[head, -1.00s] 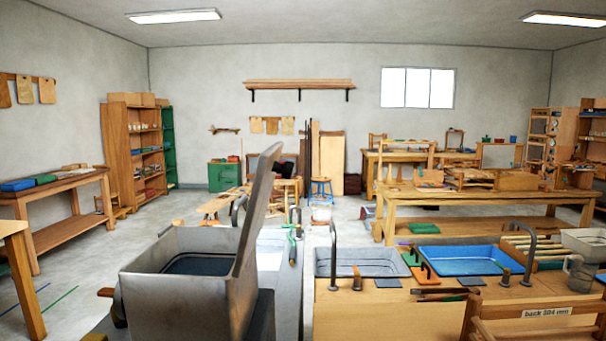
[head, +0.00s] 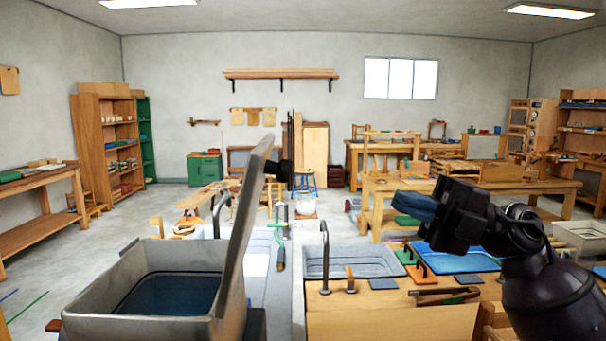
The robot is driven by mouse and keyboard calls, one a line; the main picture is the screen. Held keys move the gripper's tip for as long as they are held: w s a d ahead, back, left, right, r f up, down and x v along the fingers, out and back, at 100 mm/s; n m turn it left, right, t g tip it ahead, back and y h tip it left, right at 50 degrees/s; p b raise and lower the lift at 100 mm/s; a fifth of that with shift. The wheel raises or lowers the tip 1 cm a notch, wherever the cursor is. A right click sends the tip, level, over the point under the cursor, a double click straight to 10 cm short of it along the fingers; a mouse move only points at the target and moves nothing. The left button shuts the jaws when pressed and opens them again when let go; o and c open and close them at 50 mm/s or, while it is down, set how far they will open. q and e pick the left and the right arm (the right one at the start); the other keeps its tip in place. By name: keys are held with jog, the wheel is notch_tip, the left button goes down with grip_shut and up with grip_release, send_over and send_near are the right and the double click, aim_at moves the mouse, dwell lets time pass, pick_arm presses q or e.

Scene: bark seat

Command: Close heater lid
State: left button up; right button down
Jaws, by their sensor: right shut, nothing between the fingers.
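The heater is a grey metal box (head: 150,328) at the lower left, with dark bluish water (head: 172,294) inside. Its lid (head: 243,215) is open, hinged at the box's right side and standing steeply, its top leaning right. My right gripper (head: 415,205) is in from the right, well to the right of the lid and apart from it. It is shut and empty, its fingers pointing left. My left gripper is not in view. A small dark shape (head: 281,172) shows just right of the lid's upper edge; I cannot tell what it is.
A grey sink (head: 350,262) with a tall black tap (head: 324,258) stands right of the lid. A blue tray (head: 455,260) lies further right, below my arm. Tools (head: 445,295) lie on the wooden counter. The space above the sink, between lid and gripper, is clear.

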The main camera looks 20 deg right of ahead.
jog(key=p+x, duration=0.2)
jog(key=x, duration=1.2)
jog(key=shift+s, duration=0.1)
